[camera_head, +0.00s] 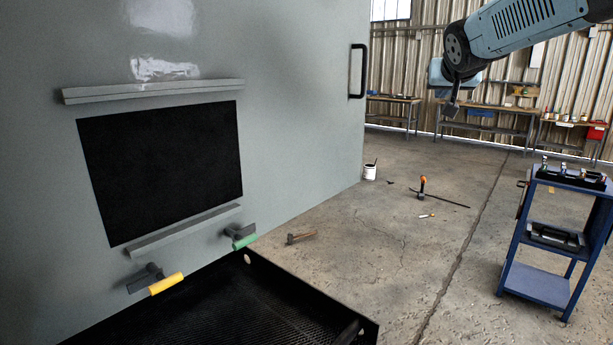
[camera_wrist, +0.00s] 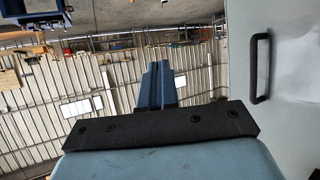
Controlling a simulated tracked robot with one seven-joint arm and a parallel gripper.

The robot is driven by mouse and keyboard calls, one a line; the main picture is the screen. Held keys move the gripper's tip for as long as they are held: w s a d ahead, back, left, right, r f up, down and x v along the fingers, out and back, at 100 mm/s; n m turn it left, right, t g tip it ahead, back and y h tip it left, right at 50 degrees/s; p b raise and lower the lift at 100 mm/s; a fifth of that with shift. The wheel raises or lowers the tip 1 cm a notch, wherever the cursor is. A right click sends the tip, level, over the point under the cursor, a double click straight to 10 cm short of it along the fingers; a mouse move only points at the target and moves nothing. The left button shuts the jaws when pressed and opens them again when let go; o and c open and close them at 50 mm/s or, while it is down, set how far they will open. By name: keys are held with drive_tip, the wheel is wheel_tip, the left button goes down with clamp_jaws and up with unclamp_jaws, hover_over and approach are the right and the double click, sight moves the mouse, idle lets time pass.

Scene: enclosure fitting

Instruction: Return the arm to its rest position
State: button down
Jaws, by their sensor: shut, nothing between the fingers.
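My arm reaches in from the upper right of the head view, with my gripper (camera_head: 450,109) hanging down at its end, in the air right of the big grey enclosure (camera_head: 300,130). In the wrist view the two blue-grey fingers of my gripper (camera_wrist: 156,68) lie close together, shut, with nothing held. The wrist view is upside down, with the floor at the top. The enclosure (camera_wrist: 300,110) with its black handle (camera_wrist: 261,68) stands at the right there, apart from the fingers.
The enclosure has a black rectangular opening (camera_head: 160,165) between two rails, with yellow (camera_head: 165,284) and green (camera_head: 244,241) handles below. A black mesh tray (camera_head: 235,310) sits in front. A blue cart (camera_head: 540,283) stands right.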

drive_tip(key=s+a+f+g+y, duration=0.1)
drive_tip(key=s+a+f+g, duration=0.1)
drive_tip(key=s+f, duration=0.4)
drive_tip(key=s+a+f+n+g+y, duration=0.1)
drive_tip(key=s+a+f+g, duration=0.1)
drive_tip(key=s+f, duration=0.5)
drive_tip(key=s+a+f+n+g, duration=0.1)
drive_tip(key=s+a+f+g, duration=0.2)
drive_tip(key=s+f, duration=0.4)
drive_tip(key=s, duration=0.9)
drive_tip(key=shift+a+f+y, duration=0.15)
drive_tip(key=shift+a+y, duration=0.05)
drive_tip(key=shift+y, duration=0.2)
